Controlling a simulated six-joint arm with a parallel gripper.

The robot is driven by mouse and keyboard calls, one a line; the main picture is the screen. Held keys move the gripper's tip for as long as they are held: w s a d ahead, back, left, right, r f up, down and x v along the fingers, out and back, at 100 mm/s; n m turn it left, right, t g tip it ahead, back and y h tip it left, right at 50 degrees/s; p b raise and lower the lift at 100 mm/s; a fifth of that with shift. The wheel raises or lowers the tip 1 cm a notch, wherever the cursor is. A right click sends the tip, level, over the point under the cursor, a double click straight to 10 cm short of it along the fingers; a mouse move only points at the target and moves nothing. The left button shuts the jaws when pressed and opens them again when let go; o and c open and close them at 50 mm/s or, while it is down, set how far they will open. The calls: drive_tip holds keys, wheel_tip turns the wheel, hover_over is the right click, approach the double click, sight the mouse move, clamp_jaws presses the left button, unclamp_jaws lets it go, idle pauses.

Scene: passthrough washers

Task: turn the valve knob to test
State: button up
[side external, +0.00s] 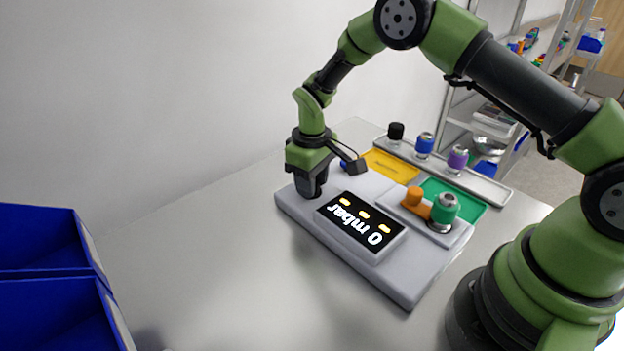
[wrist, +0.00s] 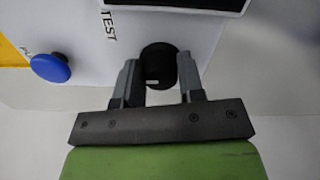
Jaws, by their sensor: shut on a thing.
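In the wrist view a black round valve knob (wrist: 157,55) sits on the pale panel of the test unit, with a white mark on it. The printed word TEST shows to its left. My gripper (wrist: 158,72) has its two fingers on either side of the knob and is shut on it. In the side external view my gripper (side external: 309,190) points down at the left end of the grey test unit (side external: 405,290). The knob is hidden there by the gripper. The display (side external: 361,225) reads 0 mbar, with several small amber lights.
A blue button (wrist: 50,67) is left of the knob. An orange part (side external: 413,197) and a green-topped part (side external: 444,208) stand on the unit's right end. Behind are yellow (side external: 392,165) and green mats (side external: 483,212) and a tray (side external: 488,188) with capped parts. Blue bins (side external: 45,240) stand at left.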

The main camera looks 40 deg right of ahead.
drive_tip(key=m, duration=0.5)
drive_tip(key=shift+m, duration=0.3)
drive_tip(key=shift+a+m, duration=0.1)
drive_tip(key=shift+m, duration=2)
drive_tip(key=o, duration=0.9)
wheel_tip(320, 180, up, 10)
